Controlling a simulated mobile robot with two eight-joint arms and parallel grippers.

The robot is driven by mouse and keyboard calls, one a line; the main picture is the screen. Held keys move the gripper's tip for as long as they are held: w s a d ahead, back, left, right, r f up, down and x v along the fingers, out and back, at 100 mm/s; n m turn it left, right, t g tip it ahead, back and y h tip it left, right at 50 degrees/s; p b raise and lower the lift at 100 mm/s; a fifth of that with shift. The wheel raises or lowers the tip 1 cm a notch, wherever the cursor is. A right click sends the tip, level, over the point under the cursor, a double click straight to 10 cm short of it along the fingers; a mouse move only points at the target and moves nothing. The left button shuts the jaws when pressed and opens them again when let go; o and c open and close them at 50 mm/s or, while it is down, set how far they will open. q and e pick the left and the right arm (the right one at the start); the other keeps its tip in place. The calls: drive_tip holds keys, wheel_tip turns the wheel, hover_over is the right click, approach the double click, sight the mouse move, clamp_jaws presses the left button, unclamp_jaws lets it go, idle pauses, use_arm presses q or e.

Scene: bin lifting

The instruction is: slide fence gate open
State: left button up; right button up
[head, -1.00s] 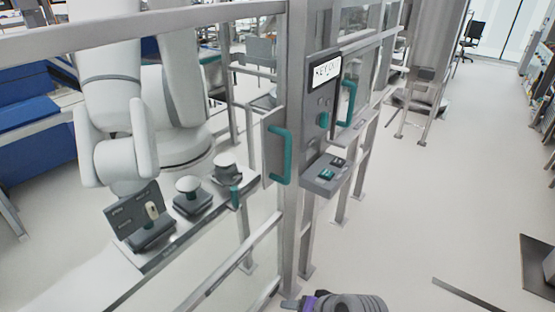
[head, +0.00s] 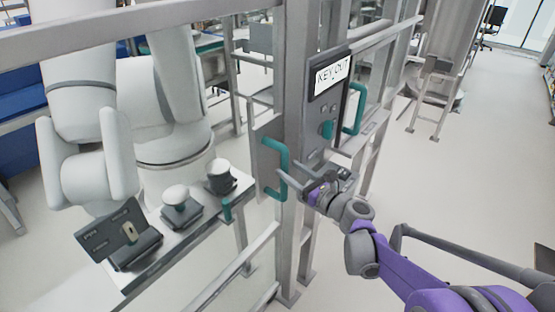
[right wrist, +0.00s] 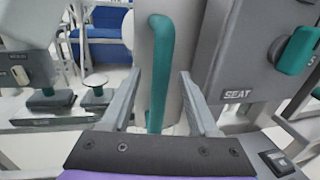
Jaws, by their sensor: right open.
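The gate's teal handle (head: 284,157) stands upright on a grey plate (head: 262,150) beside the fence post (head: 296,105). In the right wrist view the handle (right wrist: 159,60) rises in the middle. My right gripper (head: 298,172) is at the handle's lower part, coming from the front right. In the right wrist view its open fingers (right wrist: 160,78) lie on either side of the handle, with gaps on both sides. I cannot tell how deep the handle sits between them. My left gripper is out of view.
A white robot arm (head: 85,130) and a bench with knobs (head: 180,204) stand beyond the fence. The floor at right is clear.

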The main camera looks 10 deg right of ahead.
drive_tip(key=x, duration=0.6)
drive_tip(key=shift+w+p, duration=0.3)
drive_tip(key=shift+p, duration=0.1)
drive_tip(key=shift+c, duration=0.3)
clamp_jaws()
idle(0.7)
